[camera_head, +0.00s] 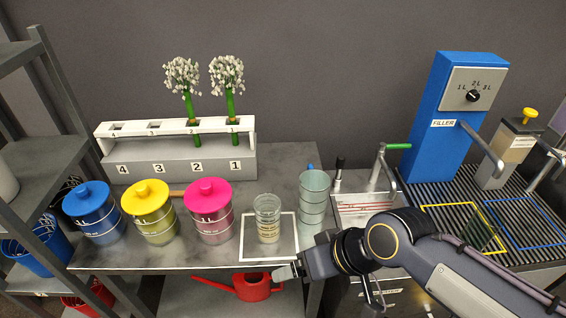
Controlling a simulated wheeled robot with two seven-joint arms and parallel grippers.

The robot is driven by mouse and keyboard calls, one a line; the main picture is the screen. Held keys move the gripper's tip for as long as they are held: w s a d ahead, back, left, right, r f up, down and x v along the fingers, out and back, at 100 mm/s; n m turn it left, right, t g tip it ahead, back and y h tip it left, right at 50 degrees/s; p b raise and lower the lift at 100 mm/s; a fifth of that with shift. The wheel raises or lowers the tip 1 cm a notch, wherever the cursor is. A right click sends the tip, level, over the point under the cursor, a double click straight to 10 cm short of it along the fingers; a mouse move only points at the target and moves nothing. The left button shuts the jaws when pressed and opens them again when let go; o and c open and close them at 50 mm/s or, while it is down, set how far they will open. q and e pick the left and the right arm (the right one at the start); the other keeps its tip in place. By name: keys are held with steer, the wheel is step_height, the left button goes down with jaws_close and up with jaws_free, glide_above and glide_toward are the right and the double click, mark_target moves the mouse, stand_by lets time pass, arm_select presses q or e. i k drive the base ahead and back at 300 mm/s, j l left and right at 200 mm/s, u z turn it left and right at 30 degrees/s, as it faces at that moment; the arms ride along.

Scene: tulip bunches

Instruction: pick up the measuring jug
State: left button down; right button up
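Two clear vessels could be the measuring jug; I cannot tell which for sure. A short clear vessel with printed markings (267,222) stands upright inside a white-outlined square on the grey table. A taller pale greenish vessel with ring lines (314,198) stands upright just right of it. My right gripper (286,271) comes in from the right and points left, in front of the square's lower edge in the picture. It seems apart from both vessels. Its finger opening is too small and side-on to read. My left gripper is out of view.
Blue (95,215), yellow (150,213) and pink-lidded (208,212) canisters stand left of the vessels. Behind is a numbered rack (175,158) with two white flowers. A red watering can (250,287) is below. A blue filler (445,115) stands right.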

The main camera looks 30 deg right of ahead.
mark_target(314, 185)
steer(key=z, duration=1.35)
